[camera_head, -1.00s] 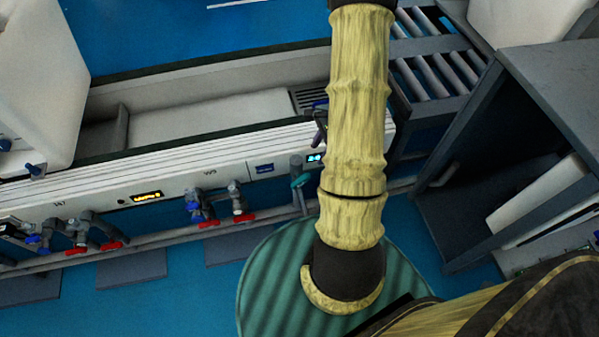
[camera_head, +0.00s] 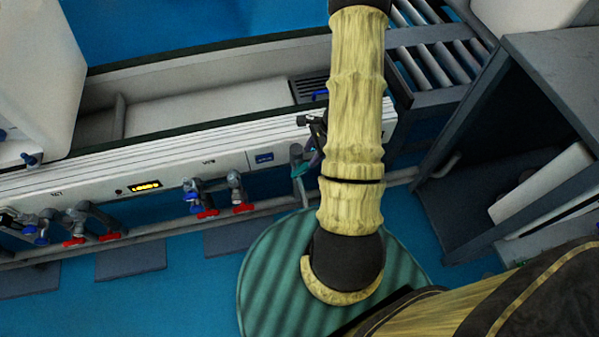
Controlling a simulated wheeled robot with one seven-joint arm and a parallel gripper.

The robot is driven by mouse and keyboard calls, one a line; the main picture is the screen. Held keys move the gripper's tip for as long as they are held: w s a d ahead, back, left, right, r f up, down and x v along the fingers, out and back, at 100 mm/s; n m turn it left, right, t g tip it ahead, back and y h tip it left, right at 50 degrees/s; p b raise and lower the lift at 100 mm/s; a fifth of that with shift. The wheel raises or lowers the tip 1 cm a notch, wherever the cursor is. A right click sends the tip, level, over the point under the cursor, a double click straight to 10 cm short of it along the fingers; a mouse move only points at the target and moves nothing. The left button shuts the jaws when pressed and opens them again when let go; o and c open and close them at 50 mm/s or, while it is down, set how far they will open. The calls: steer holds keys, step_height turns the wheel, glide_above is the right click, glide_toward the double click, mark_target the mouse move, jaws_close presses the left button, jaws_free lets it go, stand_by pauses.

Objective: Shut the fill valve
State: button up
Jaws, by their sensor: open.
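Several valves line the front of the white test bench (camera_head: 150,160). A grey valve with a teal handle (camera_head: 300,169) stands on the pipe just left of my arm, partly hidden by it. Further left are valves with blue handles (camera_head: 191,190) and red handles (camera_head: 243,207). No label tells me which one is the fill valve. My gripper (camera_head: 310,123) shows as small dark parts at the left edge of my sleeved arm, at the bench front, just above the teal handle in the picture. It is open; most of it is hidden behind the arm.
A grey pipe (camera_head: 160,233) runs low along the bench. A dark cabinet (camera_head: 550,80) stands at right beside a roller conveyor (camera_head: 435,65). A white tank (camera_head: 35,75) stands at far left.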

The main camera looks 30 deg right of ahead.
mark_target(303, 167)
steer(key=b+x, duration=0.3)
steer(key=x, duration=0.7)
jaws_close()
